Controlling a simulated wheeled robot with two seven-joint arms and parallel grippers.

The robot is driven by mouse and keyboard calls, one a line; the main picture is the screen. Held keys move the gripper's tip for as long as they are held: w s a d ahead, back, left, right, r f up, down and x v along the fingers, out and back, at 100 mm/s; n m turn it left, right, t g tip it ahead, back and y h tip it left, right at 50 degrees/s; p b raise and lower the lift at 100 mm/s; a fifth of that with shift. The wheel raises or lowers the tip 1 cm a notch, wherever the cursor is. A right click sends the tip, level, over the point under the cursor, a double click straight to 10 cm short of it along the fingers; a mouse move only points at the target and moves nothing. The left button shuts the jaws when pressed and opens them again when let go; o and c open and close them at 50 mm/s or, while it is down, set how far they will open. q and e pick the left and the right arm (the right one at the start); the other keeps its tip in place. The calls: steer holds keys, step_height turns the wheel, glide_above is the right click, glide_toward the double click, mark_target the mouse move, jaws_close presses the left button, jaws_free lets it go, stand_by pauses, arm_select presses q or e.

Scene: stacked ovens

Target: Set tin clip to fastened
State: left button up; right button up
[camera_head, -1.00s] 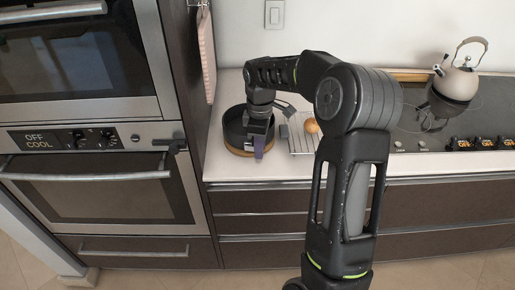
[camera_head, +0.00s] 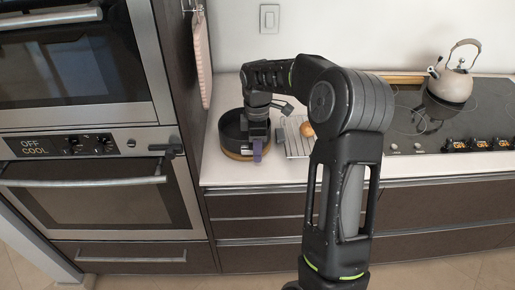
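A round dark tin (camera_head: 231,131) with a tan base band stands on the white counter, left of a wire rack. A small purple clip (camera_head: 257,150) shows at the tin's right front side. My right gripper (camera_head: 256,138) points down at that side, right at the clip. Its fingers are small and partly hidden by the wrist, so I cannot tell whether they are open, shut or touching the clip. I cannot tell the clip's position either. My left gripper is not in view.
A wire rack (camera_head: 294,148) with a round brown item (camera_head: 307,129) lies right of the tin, partly behind my arm. A kettle (camera_head: 453,84) stands on the black hob (camera_head: 480,115). Stacked ovens (camera_head: 90,150) stand at left. A pink cloth (camera_head: 202,60) hangs beside them.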

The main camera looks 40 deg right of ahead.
steer(key=shift+o, duration=0.5)
steer(key=shift+r, duration=0.1)
step_height(320, 180, up, 6)
steer(key=p, duration=0.4)
steer(key=shift+r+p, duration=0.35)
steer(key=shift+r, duration=0.5)
steer(key=shift+f, duration=0.1)
